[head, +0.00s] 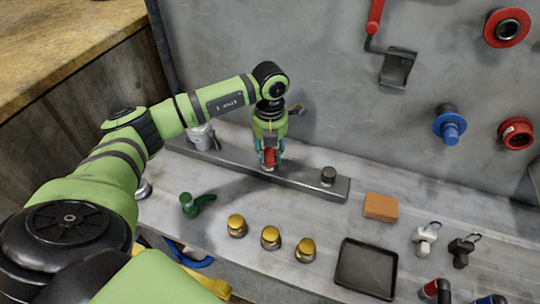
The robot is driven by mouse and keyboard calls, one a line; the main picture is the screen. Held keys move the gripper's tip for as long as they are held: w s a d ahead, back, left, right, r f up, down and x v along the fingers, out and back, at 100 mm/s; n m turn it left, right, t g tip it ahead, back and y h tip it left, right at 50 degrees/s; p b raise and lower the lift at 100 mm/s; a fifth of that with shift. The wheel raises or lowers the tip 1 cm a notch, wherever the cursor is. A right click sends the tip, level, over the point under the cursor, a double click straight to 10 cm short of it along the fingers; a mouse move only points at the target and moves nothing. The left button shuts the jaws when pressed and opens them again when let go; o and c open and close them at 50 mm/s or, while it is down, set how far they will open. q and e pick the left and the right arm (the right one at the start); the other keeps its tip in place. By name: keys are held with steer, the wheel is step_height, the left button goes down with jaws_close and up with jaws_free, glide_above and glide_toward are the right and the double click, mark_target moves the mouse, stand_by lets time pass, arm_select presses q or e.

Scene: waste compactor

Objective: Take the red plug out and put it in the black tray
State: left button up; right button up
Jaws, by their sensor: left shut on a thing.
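My left gripper (269,160) points down over the long grey metal bar on the bench. It is shut on the red plug (269,158), which shows between its fingers. I cannot tell whether the plug is still seated in the bar or raised from it. The black tray (340,277) lies flat and empty at the front of the bench, to the right of and nearer than the gripper. My right gripper is not in view.
A dark cylinder (328,176) stands on the bar's right end. Several yellow knobs (270,237), a green handle (196,203) and an orange block (381,207) are on the bench. White (426,236) and black (461,250) pieces stand right of the tray. A grey panel (300,60) rises behind.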

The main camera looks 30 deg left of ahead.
arm_select(q)
steer(key=n+p, duration=0.1)
steer(key=n, duration=0.2)
steer(key=shift+r+n, duration=0.1)
steer(key=shift+n, duration=1)
steer(key=n+p, duration=0.1)
steer(key=n, duration=0.1)
steer(key=shift+n, duration=0.4)
steer(key=shift+n+p, duration=0.55)
steer(key=shift+n, duration=0.65)
steer(key=o, duration=1.3)
steer(key=shift+c, duration=0.2)
steer(key=shift+c, duration=0.4)
